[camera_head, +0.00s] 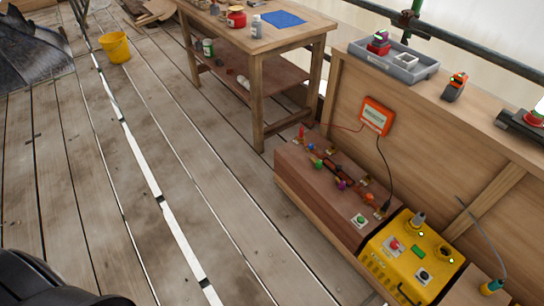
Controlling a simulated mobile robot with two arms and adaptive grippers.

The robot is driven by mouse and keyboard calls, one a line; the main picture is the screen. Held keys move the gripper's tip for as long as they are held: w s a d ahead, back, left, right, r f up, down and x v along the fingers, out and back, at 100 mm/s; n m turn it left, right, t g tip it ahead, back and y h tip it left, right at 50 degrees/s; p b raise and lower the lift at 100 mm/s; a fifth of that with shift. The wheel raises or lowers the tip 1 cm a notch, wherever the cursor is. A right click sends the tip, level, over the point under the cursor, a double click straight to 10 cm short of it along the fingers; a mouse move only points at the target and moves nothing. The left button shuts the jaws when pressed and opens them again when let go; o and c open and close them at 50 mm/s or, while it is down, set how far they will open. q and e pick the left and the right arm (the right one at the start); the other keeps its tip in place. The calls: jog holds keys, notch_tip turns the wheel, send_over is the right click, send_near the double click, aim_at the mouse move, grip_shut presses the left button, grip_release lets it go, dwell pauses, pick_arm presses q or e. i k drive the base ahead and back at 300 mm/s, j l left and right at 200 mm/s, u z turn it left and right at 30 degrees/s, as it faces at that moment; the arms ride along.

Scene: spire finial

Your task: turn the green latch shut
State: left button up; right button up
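A yellow box (412,258) stands at the lower right with fittings on its top. A small green bar-shaped piece (418,251) lies on it between a red knob (394,245) and a black knob (422,276). A round green piece on a white plate (360,221) sits on the wooden bench beside the box. I cannot tell which green piece is the latch, or how it is turned. Neither of my grippers is in view. A dark rounded part at the lower left corner is probably my own arm.
The low wooden bench (300,183) carries several coloured knobs and a cable from an orange box (376,116). A grey tray (393,63) sits on the ledge above. A wooden table (290,42) and yellow bucket (116,48) stand farther back. The plank floor (190,190) is clear.

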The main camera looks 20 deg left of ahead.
aim_at(318, 163)
jog(key=u, duration=0.2)
jog(key=i+j+u, duration=0.1)
jog(key=i+j, duration=0.2)
jog(key=i, duration=0.2)
jog(key=i+j, duration=0.25)
jog(key=i, duration=0.25)
jog(key=u, duration=0.05)
